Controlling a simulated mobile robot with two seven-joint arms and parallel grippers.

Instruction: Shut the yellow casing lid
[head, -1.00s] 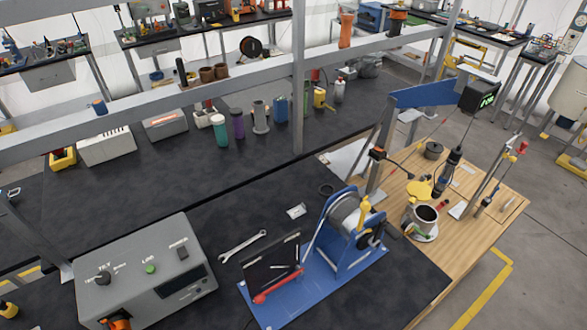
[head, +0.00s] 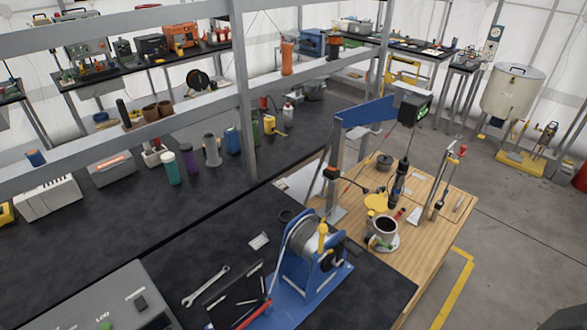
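I cannot make out a yellow casing with a lid for certain. A flat yellow piece (head: 378,203) lies on the wooden bench at the right, behind a grey cup (head: 384,229); its details are too small to tell. A small yellow item (head: 5,213) is cut off at the left edge, on the dark bench. A yellow frame (head: 403,76) stands in the background near the far tables. Neither of my grippers is in view.
A blue stand with a grey drum (head: 312,250) sits on the near dark bench, with a wrench (head: 206,286) beside it. A grey control box (head: 105,305) is at the lower left. A grey shelf post (head: 243,110) rises midway. Open floor (head: 520,270) lies at the right.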

